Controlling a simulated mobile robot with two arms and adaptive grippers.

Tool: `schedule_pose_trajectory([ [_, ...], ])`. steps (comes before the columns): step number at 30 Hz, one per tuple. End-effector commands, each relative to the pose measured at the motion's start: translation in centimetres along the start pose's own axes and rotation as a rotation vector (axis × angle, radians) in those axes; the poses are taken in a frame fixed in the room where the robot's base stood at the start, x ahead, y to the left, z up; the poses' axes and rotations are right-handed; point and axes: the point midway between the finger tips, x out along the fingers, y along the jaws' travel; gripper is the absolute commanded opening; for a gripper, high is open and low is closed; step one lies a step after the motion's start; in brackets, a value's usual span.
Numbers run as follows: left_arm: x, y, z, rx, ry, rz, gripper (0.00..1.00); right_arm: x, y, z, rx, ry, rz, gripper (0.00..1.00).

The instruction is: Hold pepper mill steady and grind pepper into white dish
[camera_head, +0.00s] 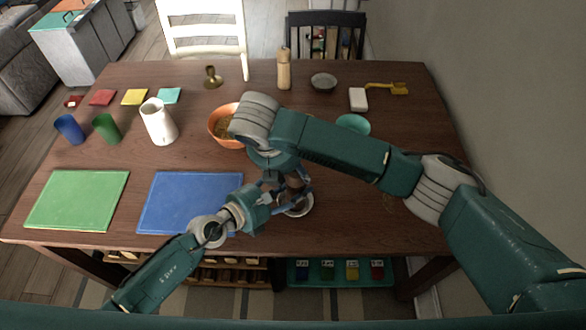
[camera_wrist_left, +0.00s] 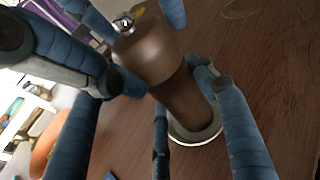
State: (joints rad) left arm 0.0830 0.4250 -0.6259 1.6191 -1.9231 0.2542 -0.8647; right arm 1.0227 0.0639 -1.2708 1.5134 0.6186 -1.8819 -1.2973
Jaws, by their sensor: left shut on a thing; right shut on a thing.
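The pepper mill (camera_wrist_left: 165,65) is dark brown with a small silver knob on top. It shows large in the left wrist view, tilted in that picture, with blue gripper fingers around it. The white dish (camera_wrist_left: 196,138) shows as a pale rim around the mill's lower end; in the head view its rim (camera_head: 297,211) is just below the grippers. I cannot tell whether the mill touches the dish. My left gripper (camera_head: 275,194) is shut on the mill from the left. My right gripper (camera_head: 290,176) is shut on the mill from above, mostly hidden behind its own wrist.
An orange bowl (camera_head: 217,132) stands close behind my right wrist, and a teal bowl (camera_head: 354,122) is behind my right forearm. A white pitcher (camera_head: 159,122) and a blue mat (camera_head: 185,200) are to the left. A light wooden mill (camera_head: 284,70) stands at the back.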

Motion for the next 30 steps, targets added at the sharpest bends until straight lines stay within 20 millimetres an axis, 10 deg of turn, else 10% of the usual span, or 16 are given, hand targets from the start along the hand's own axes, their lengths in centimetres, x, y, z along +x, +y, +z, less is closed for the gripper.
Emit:
schedule_pose_trajectory([
  [12,-0.22,0.37,-0.57,0.001,0.01,0.006,0.24,0.21,-0.43,0.96,0.014,-0.019,-0.014,0.19],
  [13,-0.22,0.37,-0.57,0.001,0.01,0.006,0.24,0.21,-0.42,0.96,0.014,-0.019,-0.014,0.47],
  [15,-0.22,0.36,-0.57,0.001,0.01,0.006,0.24,0.21,-0.43,0.93,0.014,-0.018,-0.015,0.61],
  [30,-0.08,0.05,-0.43,0.001,0.008,0.0,0.24,-0.21,-0.14,0.35,0.005,-0.009,-0.005,0.61],
])
